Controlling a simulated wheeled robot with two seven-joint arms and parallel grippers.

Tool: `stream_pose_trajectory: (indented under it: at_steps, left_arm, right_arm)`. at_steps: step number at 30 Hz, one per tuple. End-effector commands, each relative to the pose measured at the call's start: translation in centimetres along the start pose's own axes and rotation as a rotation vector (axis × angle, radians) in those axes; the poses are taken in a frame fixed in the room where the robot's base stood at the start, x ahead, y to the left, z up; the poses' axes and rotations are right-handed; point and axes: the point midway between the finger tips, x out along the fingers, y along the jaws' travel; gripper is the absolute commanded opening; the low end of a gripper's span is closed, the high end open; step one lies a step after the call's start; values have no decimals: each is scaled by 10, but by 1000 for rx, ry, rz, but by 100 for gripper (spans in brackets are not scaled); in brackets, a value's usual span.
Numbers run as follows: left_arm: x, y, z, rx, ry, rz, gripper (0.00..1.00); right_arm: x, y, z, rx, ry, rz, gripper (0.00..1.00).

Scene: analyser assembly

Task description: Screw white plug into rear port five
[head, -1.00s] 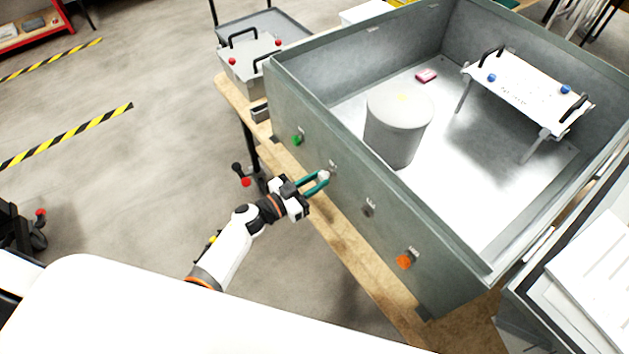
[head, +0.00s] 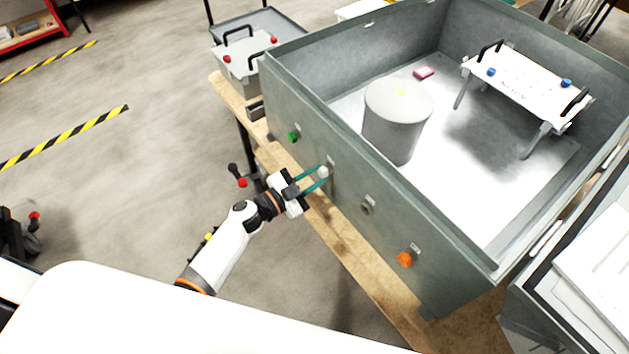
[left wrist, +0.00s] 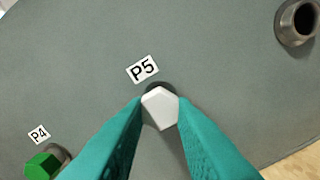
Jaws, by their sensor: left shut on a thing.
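The white plug (left wrist: 160,106) is a hexagonal cap just below the P5 label (left wrist: 142,68) in the left wrist view. My left gripper (left wrist: 161,112) is shut on it, with one teal finger on each side. In the head view the left gripper (head: 321,181) reaches the near wall of the grey box (head: 340,150), and the white plug (head: 323,172) shows between its fingertips. The plug is at port five, whose dark rim shows just above it. The plug hides most of the port, so I cannot tell how deep it sits. My right gripper is not in view.
A green plug (head: 293,136) sits at P4, and an orange plug (head: 404,260) is further right. Between P5 and the orange plug is an open port (head: 367,207). Inside the box stand a grey cylinder (head: 397,125) and a white handled plate (head: 522,85). The wooden bench edge (head: 350,250) runs below.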

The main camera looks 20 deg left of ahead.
Motion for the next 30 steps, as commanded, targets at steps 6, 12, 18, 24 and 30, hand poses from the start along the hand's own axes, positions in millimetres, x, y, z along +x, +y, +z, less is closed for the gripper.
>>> stream_pose_trajectory:
  at_steps: [6, 12, 18, 24, 30]
  left_arm:
    - [0, -3, -4, 382, -2, -2, 0]
    - [0, -3, -4, 707, -1, -2, 0]
    - [0, -2, -4, 1015, -2, -2, 0]
    - [0, -2, -4, 1320, -2, -2, 0]
    - [1, -1, -1, 1545, -3, -2, 0]
  right_arm:
    - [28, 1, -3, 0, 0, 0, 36]
    - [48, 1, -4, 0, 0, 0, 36]
    - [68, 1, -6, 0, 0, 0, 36]
    - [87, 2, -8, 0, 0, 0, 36]
    - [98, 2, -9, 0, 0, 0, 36]
